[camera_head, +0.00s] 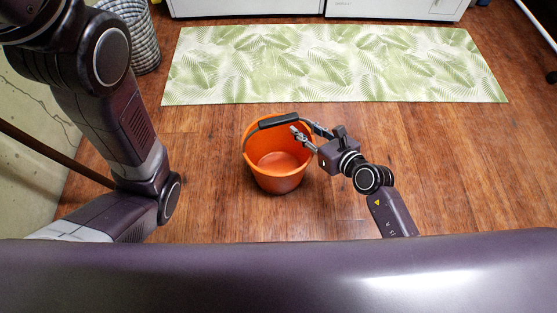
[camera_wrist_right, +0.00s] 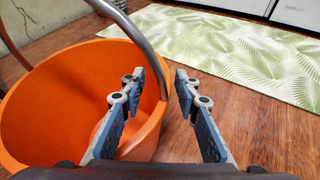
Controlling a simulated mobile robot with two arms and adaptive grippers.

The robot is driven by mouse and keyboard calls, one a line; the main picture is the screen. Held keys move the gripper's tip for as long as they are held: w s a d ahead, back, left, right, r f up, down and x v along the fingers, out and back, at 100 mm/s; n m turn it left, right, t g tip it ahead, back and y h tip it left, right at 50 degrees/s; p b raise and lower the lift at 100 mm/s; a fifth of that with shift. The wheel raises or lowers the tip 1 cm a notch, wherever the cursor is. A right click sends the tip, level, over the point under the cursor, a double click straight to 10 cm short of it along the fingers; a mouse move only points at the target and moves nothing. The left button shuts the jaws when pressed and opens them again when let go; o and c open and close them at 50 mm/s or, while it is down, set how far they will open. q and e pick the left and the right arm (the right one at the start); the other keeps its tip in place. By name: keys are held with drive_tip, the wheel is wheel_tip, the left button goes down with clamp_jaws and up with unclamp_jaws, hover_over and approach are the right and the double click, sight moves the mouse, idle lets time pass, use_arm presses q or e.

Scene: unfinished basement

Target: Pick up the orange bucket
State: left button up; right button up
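The orange bucket (camera_head: 278,165) stands upright on the wood floor in the head view, with its opening facing up. Its handle (camera_head: 279,120) is raised, with a dark grip over the far side of the rim. My right gripper (camera_head: 307,133) is at the bucket's right rim, fingers apart. In the right wrist view, the bucket (camera_wrist_right: 50,100) fills the left side. The handle's grey metal bar (camera_wrist_right: 140,45) runs down between the two open fingertips (camera_wrist_right: 160,78), and the fingers do not look closed on it. My left gripper is out of the head view.
A green leaf-patterned mat (camera_head: 330,65) lies beyond the bucket, below white cabinets (camera_head: 395,8). A checkered basket (camera_head: 138,35) stands at the upper left by a pale wall (camera_head: 30,150). The wood floor to the right (camera_head: 480,170) is clear.

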drive_tip(key=shift+w+a, duration=0.1)
clamp_jaws()
idle(0.7)
